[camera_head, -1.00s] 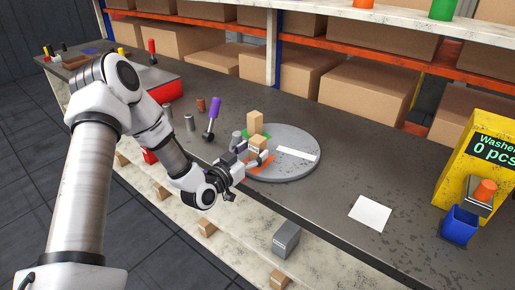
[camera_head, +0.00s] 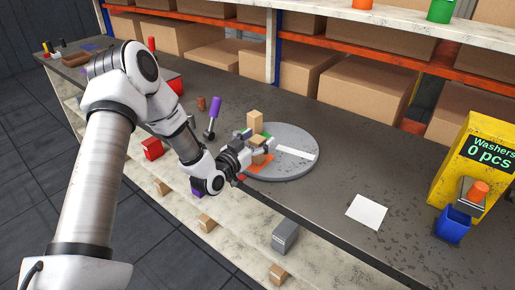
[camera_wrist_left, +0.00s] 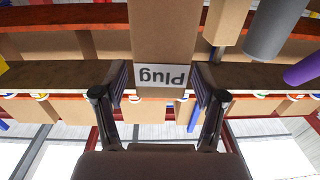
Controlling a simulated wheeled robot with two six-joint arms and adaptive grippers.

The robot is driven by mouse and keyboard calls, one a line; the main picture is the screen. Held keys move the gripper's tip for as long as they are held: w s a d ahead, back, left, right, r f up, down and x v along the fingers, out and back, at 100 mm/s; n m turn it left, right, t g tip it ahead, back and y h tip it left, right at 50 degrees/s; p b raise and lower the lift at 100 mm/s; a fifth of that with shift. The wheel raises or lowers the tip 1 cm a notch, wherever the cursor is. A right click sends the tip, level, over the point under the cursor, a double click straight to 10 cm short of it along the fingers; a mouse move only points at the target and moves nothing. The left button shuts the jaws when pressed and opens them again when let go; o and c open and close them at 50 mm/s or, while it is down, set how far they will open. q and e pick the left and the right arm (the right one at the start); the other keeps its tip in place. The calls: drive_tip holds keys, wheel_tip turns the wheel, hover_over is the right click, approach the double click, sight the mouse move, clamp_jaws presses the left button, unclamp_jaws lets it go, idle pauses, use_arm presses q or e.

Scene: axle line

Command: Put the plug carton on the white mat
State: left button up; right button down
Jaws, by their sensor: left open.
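The plug carton is a small brown box with a white "Plug" label. In the left wrist view the plug carton (camera_wrist_left: 163,35) stands in the middle, its label reading upside down. My left gripper (camera_wrist_left: 162,82) is open, with one finger on each side of the label end. In the head view the left gripper (camera_head: 263,147) is over the near-left part of the grey round turntable and partly covers the plug carton (camera_head: 258,159). The white mat (camera_head: 367,212) lies flat and bare on the dark bench, right of the turntable. My right gripper is not in view.
On the turntable (camera_head: 303,170) are another tan carton (camera_head: 255,121), an orange patch (camera_head: 262,167) and a white strip (camera_head: 295,153). A purple-handled tool (camera_head: 214,108) stands to the left. A blue bin (camera_head: 454,224) stands right of the mat. The bench between turntable and mat is clear.

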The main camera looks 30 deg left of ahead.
use_arm(q)
clamp_jaws()
drive_tip(key=shift+r, duration=0.1)
drive_tip(key=shift+r, duration=0.55)
wheel_tip(320, 180, up, 2)
drive_tip(key=shift+r+b, duration=0.25)
drive_tip(key=shift+b, duration=0.1)
drive_tip(key=s+d+r+p, duration=0.1)
drive_tip(key=s+d+p, duration=0.6)
drive_tip(key=s, duration=0.6)
drive_tip(key=shift+s+d, duration=0.4)
drive_tip(key=shift+d, duration=0.25)
